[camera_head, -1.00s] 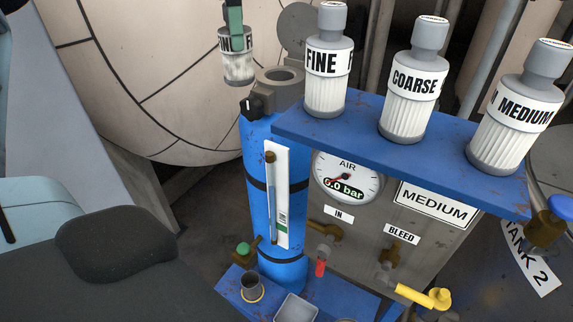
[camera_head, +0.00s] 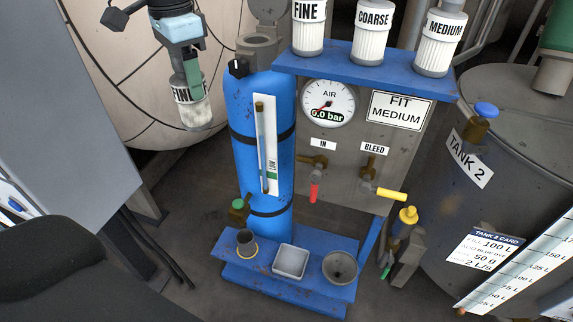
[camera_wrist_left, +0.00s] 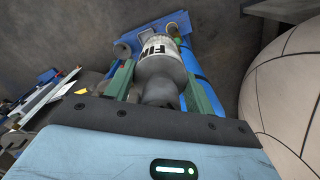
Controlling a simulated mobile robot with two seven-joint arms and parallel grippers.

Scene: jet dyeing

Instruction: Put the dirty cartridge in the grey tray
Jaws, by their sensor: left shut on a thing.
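My left gripper (camera_head: 191,74) is shut on the dirty cartridge (camera_head: 194,112), a grimy white ribbed cylinder labelled FINE. The cartridge hangs slightly tilted in the air, left of the blue housing (camera_head: 262,150). In the left wrist view, the cartridge (camera_wrist_left: 158,68) sits between the green fingers, its grey neck nearest the palm. The grey tray (camera_head: 291,262) is a small square, empty tray on the blue base shelf, well below and right of the cartridge. My right gripper is not in view.
A cup (camera_head: 246,245) and a round funnel-like bowl (camera_head: 340,268) flank the tray on the blue base (camera_head: 275,290). The housing lid (camera_head: 268,10) is open. Three clean cartridges stand on the upper blue shelf (camera_head: 365,72). A yellow-handled valve (camera_head: 390,194) juts out above right.

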